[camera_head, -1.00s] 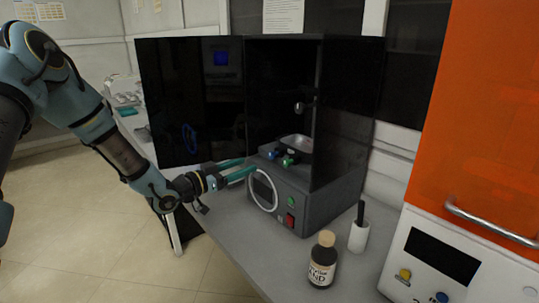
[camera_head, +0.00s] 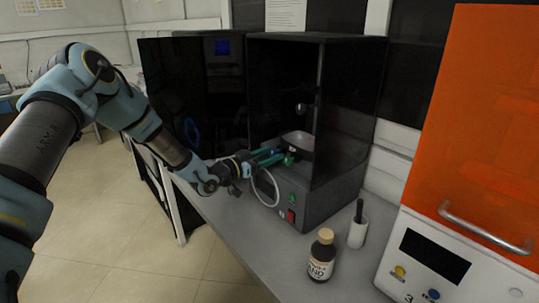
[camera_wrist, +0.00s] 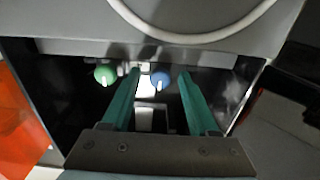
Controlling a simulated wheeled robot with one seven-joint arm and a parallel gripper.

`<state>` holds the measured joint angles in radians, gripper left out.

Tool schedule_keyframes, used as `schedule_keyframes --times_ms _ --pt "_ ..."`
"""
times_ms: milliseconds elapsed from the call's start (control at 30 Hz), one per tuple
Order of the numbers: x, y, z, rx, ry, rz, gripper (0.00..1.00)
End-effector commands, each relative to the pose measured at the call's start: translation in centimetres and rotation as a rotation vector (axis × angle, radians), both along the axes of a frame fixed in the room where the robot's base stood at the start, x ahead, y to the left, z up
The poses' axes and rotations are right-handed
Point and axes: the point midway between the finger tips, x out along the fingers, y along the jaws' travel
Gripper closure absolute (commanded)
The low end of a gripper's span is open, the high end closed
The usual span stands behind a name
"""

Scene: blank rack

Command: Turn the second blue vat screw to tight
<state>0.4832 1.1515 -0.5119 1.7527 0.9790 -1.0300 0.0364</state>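The blue vat screw (camera_wrist: 160,79) shows in the wrist view between the tips of my gripper (camera_wrist: 158,75), with a pale mark on it. The teal fingers are apart, one on each side of it; I cannot tell whether they touch it. The green vat screw (camera_wrist: 105,74) is outside the fingers on the left and has a white mark. In the head view my gripper (camera_head: 271,157) reaches into the front of the dark printer, beside the green screw (camera_head: 289,159). The blue screw is not clearly visible there. The vat (camera_head: 297,140) sits behind the screws.
The printer's dark cover (camera_head: 345,120) stands open, with walls close beside my gripper. A brown bottle (camera_head: 321,258) and a white holder (camera_head: 357,232) stand on the bench in front. An orange-covered machine (camera_head: 470,110) is at the right.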

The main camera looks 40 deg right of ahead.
Motion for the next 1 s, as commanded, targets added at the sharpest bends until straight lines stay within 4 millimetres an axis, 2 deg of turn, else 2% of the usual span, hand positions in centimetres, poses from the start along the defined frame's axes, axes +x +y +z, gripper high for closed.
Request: schedule_keyframes --times_ms 67,500,1000 --pt "0.01 0.01 0.01 0.0 0.0 0.0 0.5" --pt "0.01 0.03 0.03 0.0 0.0 0.0 0.99" --pt "0.03 0.03 -0.24 -0.003 -0.033 0.0 1.0"
